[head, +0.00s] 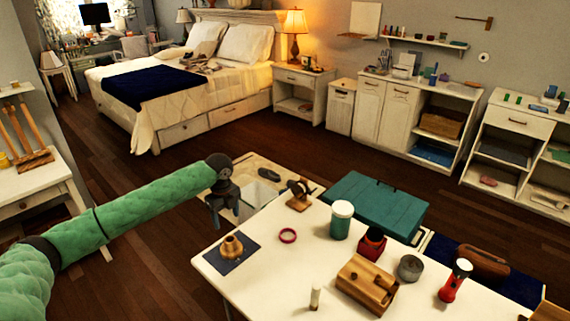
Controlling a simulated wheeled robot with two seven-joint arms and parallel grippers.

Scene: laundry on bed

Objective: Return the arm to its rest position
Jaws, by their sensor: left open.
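My left arm comes in from the left in a green padded sleeve and reaches toward the middle of the head view. Its dark left gripper (226,210) points down, open, with nothing seen between its fingers. In the picture it is beyond the left corner of the white table (262,278). Behind it is a pale bin-like box (258,193). The gripper's height above the floor is hard to tell. My right gripper is not in view.
A teal chest (375,203) stands behind.

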